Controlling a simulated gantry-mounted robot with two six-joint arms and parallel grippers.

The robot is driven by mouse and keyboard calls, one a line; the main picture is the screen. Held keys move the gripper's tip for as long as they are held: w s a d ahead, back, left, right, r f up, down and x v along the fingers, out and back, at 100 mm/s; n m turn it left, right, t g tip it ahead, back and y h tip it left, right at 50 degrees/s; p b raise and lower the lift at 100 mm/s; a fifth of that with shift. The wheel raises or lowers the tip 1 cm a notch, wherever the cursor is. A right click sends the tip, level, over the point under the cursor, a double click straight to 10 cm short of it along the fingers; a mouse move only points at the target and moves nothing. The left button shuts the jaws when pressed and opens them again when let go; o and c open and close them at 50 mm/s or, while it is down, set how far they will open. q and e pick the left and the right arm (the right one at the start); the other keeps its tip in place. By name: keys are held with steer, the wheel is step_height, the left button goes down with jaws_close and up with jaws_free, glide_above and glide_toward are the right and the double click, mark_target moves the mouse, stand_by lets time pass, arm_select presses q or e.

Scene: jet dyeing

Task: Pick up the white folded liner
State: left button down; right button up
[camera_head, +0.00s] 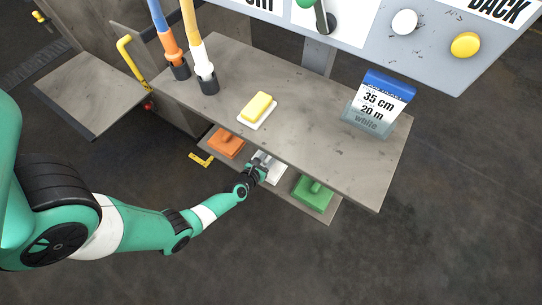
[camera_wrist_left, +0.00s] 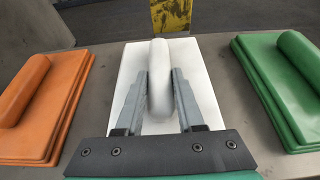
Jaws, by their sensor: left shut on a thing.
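The white folded liner (camera_head: 272,174) lies on the lower shelf between an orange liner and a green liner. In the left wrist view the white liner (camera_wrist_left: 208,90) is a flat slab with a rounded raised grip along its middle. My left gripper (camera_head: 262,162) reaches in under the upper shelf's front edge. In the left wrist view its two fingers (camera_wrist_left: 160,84) stand on either side of the raised grip and are shut on it. The liner's near part is hidden behind the gripper. My right gripper is not in view.
The orange liner (camera_head: 226,142) and green liner (camera_head: 314,194) flank the white one on the lower shelf (camera_head: 325,213). The upper shelf (camera_head: 300,110) overhangs them.

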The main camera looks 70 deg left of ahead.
arm_select(q)
step_height(320, 180, up, 4)
steer(key=p, duration=0.3)
steer(key=shift+s+d+r+p, duration=0.1)
steer(key=shift+d+r+p, duration=0.1)
steer(key=shift+p, duration=0.2)
steer(key=s+d+r+p, duration=0.8)
steer(key=d+p, duration=0.3)
steer(key=shift+r, duration=0.15)
